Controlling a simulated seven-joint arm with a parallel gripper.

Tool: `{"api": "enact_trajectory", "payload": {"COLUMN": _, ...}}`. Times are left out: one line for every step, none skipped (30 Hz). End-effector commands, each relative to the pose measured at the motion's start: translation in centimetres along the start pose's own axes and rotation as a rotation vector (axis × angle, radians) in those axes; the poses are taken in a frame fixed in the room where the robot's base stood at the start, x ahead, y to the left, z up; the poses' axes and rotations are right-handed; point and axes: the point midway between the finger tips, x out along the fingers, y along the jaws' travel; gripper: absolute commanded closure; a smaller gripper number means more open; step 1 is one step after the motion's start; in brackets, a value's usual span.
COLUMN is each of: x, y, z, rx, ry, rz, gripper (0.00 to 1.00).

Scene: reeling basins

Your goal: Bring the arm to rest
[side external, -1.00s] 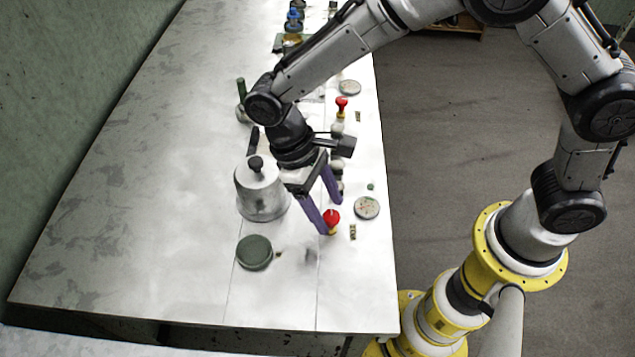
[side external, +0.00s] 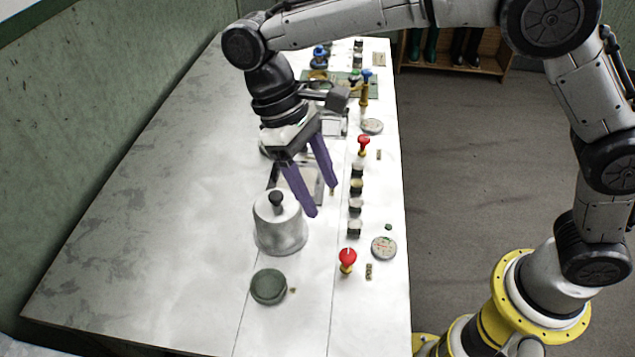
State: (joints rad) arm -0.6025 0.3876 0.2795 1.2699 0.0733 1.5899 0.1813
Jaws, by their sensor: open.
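My gripper (side external: 322,200) has two purple fingers. They are spread apart with nothing between them. It hangs above the white table (side external: 190,240), pointing down and a little to the right. Below and to its left stands a grey metal canister (side external: 280,232) with a dark knob on top. A red-topped piece with a yellow base (side external: 347,262) stands below the fingertips in the picture, apart from them. Part of the table behind my gripper is hidden.
A dark green round dish (side external: 268,287) lies near the front. A row of small dark cups (side external: 355,207), a second red-topped piece (side external: 363,146) and round discs (side external: 383,248) line the right side. Blue-topped items (side external: 320,57) stand at the back. The table's left part is clear.

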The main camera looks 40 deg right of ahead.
Motion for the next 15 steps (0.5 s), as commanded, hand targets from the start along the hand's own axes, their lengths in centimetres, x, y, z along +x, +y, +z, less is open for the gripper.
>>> {"api": "enact_trajectory", "payload": {"x": 0.0, "y": 0.0, "z": 0.0, "rx": 0.000, "ry": 0.000, "rz": 0.000, "gripper": 0.31}}
{"api": "enact_trajectory", "payload": {"x": 0.0, "y": 0.0, "z": 0.0, "rx": 0.000, "ry": 0.000, "rz": 0.000, "gripper": 0.31}}
{"api": "enact_trajectory", "payload": {"x": 0.0, "y": 0.0, "z": 0.0, "rx": 0.000, "ry": 0.000, "rz": 0.000, "gripper": 0.31}}
{"api": "enact_trajectory", "payload": {"x": 0.0, "y": 0.0, "z": 0.0, "rx": 0.000, "ry": 0.000, "rz": 0.000, "gripper": 0.31}}
{"api": "enact_trajectory", "payload": {"x": 0.0, "y": 0.1, "z": 0.0, "rx": 0.001, "ry": 0.000, "rz": -0.001, "gripper": 0.31}}
{"api": "enact_trajectory", "payload": {"x": 0.0, "y": 0.3, "z": -0.1, "rx": 0.007, "ry": 0.000, "rz": -0.003, "gripper": 0.31}}
{"api": "enact_trajectory", "payload": {"x": -0.3, "y": 0.7, "z": 0.0, "rx": 0.015, "ry": 0.006, "rz": -0.007, "gripper": 0.31}}
{"api": "enact_trajectory", "payload": {"x": -0.8, "y": 1.1, "z": 0.1, "rx": 0.024, "ry": 0.019, "rz": -0.014, "gripper": 0.31}}
{"api": "enact_trajectory", "payload": {"x": -1.8, "y": 1.8, "z": 0.4, "rx": 0.038, "ry": 0.045, "rz": -0.024, "gripper": 0.31}}
{"api": "enact_trajectory", "payload": {"x": -2.6, "y": 2.4, "z": 0.8, "rx": 0.052, "ry": 0.067, "rz": -0.033, "gripper": 0.31}}
{"api": "enact_trajectory", "payload": {"x": -3.5, "y": 3.1, "z": 1.4, "rx": 0.066, "ry": 0.088, "rz": -0.042, "gripper": 0.31}}
{"api": "enact_trajectory", "payload": {"x": -4.5, "y": 4.3, "z": 2.5, "rx": 0.089, "ry": 0.114, "rz": -0.054, "gripper": 0.31}}
{"api": "enact_trajectory", "payload": {"x": -5.3, "y": 5.2, "z": 3.5, "rx": 0.109, "ry": 0.134, "rz": -0.063, "gripper": 0.31}}
{"api": "enact_trajectory", "payload": {"x": -5.9, "y": 6.1, "z": 4.6, "rx": 0.129, "ry": 0.156, "rz": -0.071, "gripper": 0.31}}
{"api": "enact_trajectory", "payload": {"x": -6.6, "y": 7.3, "z": 6.1, "rx": 0.157, "ry": 0.190, "rz": -0.082, "gripper": 0.31}}
